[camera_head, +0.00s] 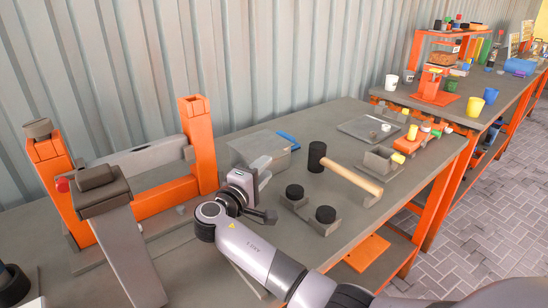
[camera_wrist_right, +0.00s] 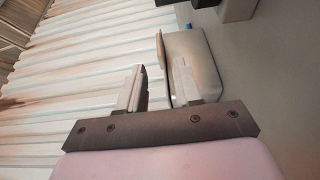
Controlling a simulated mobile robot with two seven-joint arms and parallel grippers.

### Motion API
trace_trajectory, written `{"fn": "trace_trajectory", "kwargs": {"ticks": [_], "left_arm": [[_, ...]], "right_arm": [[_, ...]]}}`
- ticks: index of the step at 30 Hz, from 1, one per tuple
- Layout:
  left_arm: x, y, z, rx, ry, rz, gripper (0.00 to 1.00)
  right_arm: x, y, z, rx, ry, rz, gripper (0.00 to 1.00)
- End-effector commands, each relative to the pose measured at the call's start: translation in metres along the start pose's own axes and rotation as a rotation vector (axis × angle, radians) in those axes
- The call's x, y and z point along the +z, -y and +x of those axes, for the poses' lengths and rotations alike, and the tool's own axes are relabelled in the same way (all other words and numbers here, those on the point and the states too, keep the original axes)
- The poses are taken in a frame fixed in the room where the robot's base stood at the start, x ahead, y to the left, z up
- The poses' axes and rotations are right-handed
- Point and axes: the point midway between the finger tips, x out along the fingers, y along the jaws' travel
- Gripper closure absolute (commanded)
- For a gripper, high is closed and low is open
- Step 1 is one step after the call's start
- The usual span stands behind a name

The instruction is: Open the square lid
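A grey box with a square lid (camera_head: 258,146) stands on the near workbench, close to the corrugated wall. The lid looks closed in the head view. My right gripper (camera_head: 264,172) is in front of the box, at its near side, and partly covers it. In the right wrist view the box (camera_wrist_right: 193,62) lies just beyond the fingers, beside the right one in the picture. The two fingers of the right gripper (camera_wrist_right: 160,78) are apart with nothing between them. Whether a fingertip touches the box cannot be told.
A blue item (camera_head: 288,138) lies behind the box. A black-headed mallet (camera_head: 345,174) and a block with black round knobs (camera_head: 311,205) are to the right. An orange-and-grey frame (camera_head: 203,145) stands left. A grey tray (camera_head: 368,129) lies farther back.

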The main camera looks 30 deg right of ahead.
Motion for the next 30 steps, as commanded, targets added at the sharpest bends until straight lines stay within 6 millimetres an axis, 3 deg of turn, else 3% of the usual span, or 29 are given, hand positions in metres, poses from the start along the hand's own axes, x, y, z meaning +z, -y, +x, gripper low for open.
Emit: {"fn": "trace_trajectory", "kwargs": {"ticks": [10, 22, 25, 30], "left_arm": [[0.012, -0.002, 0.008, 0.006, 0.012, -0.011, 0.66], [0.008, -0.005, 0.008, 0.013, 0.003, -0.009, 0.66], [0.007, -0.005, 0.008, 0.013, 0.003, -0.009, 0.66], [0.008, -0.004, 0.008, 0.012, 0.003, -0.008, 0.66]], "right_arm": [[0.0, 0.002, 0.051, 0.001, 0.001, 0.0, 0.66], [0.0, 0.0, 0.061, -0.001, 0.0, 0.0, 0.66], [0.0, 0.0, 0.061, -0.001, 0.0, 0.0, 0.98], [0.0, 0.0, 0.06, -0.001, 0.0, 0.0, 1.0]]}}
